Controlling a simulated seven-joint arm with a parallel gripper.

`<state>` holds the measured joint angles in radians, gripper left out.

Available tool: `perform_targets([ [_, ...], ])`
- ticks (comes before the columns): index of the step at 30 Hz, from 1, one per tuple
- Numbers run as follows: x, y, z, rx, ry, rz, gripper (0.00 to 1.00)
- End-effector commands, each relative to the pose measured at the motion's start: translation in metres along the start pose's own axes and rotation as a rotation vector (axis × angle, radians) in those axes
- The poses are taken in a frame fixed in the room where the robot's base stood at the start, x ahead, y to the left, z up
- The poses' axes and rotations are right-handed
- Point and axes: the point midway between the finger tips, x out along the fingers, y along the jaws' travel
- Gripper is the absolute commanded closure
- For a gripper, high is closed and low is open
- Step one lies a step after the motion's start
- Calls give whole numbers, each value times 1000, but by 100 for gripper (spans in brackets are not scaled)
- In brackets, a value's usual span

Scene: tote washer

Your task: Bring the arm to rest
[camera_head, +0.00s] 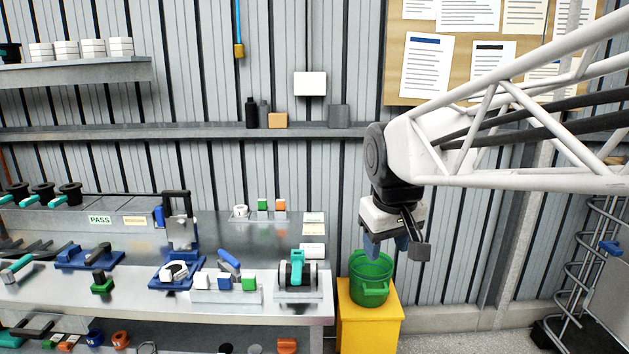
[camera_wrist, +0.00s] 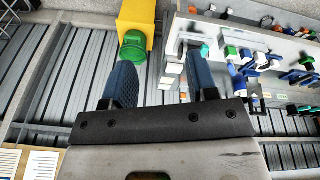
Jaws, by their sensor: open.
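My gripper (camera_head: 388,243) hangs from the end of my white truss arm, to the right of the workbench.
A green bucket (camera_head: 371,289) stands on a yellow stand (camera_head: 366,325). The workbench (camera_head: 120,302) at the left carries several blue, green and black fixtures. A shelf (camera_head: 180,132) and a pinboard (camera_head: 398,72) are on the wall. A wire rack (camera_head: 575,262) stands at the right.

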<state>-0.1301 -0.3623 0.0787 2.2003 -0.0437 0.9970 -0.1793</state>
Motion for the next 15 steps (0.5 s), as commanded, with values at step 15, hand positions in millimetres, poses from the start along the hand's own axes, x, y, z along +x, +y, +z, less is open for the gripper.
perform_targets([
  [15,38,-1,156,260,0,3,47],
])
